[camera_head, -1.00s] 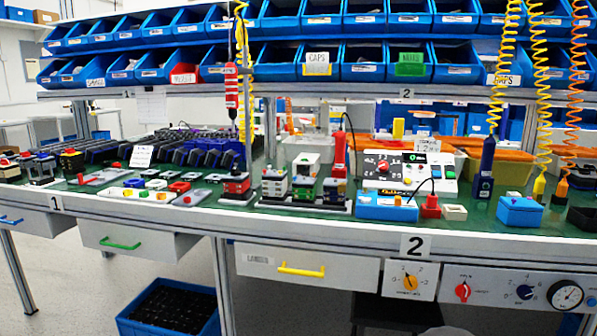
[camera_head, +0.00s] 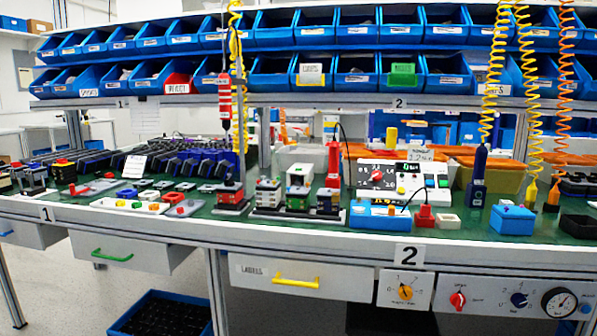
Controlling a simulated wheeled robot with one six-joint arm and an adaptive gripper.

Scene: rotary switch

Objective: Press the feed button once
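A white control box (camera_head: 389,180) with a red knob, a dark display strip and several small coloured buttons stands on the green bench top, right of the middle. Its lettering is too small to read, so I cannot tell which button is the feed button, or whether it is on this box. Below the bench edge hang a panel with an orange knob (camera_head: 405,292) and a wider panel with a red knob (camera_head: 457,300), a dark blue knob (camera_head: 519,300) and a round gauge (camera_head: 559,303). My gripper is not in view.
The bench front (camera_head: 330,243) runs across the view, with drawers below. A blue box (camera_head: 376,217), a red block (camera_head: 424,217) and a cable stand before the control box. Coiled yellow and orange hoses hang at right. Blue bins line the shelves above.

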